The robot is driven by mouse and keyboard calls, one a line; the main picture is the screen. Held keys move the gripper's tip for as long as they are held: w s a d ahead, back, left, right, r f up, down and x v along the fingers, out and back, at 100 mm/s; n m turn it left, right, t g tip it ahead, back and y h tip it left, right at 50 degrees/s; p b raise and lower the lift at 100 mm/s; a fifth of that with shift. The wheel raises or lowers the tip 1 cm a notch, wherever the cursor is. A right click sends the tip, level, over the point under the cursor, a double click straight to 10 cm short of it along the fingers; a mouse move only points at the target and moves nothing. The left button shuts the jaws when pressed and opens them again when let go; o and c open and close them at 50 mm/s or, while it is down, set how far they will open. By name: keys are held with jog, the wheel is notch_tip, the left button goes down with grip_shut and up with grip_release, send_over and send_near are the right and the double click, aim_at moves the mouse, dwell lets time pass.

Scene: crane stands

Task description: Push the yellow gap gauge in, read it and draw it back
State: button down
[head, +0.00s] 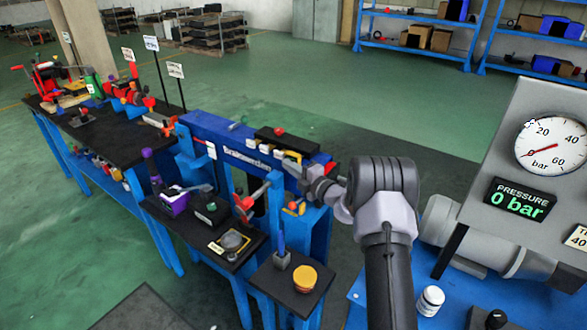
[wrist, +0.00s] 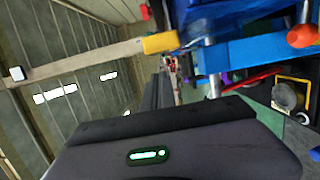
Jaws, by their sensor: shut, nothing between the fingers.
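The yellow gap gauge (head: 291,156) shows in the head view as a small yellow piece at the front of the blue brake press beam (head: 225,140). My gripper (head: 303,172) is shut and empty, just in front of the beam and close to the gauge. In the wrist view its dark fingers (wrist: 161,88) point toward the gauge's area. I cannot tell whether they touch it.
A yellow round button (head: 304,278) stands on a small black shelf (head: 275,290). The pressure display (head: 520,199) at right reads 0 bar.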

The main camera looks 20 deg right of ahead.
jog(key=shift+w+d, duration=0.6)
jog(key=shift+d, duration=0.35)
jog(key=shift+r, duration=0.1)
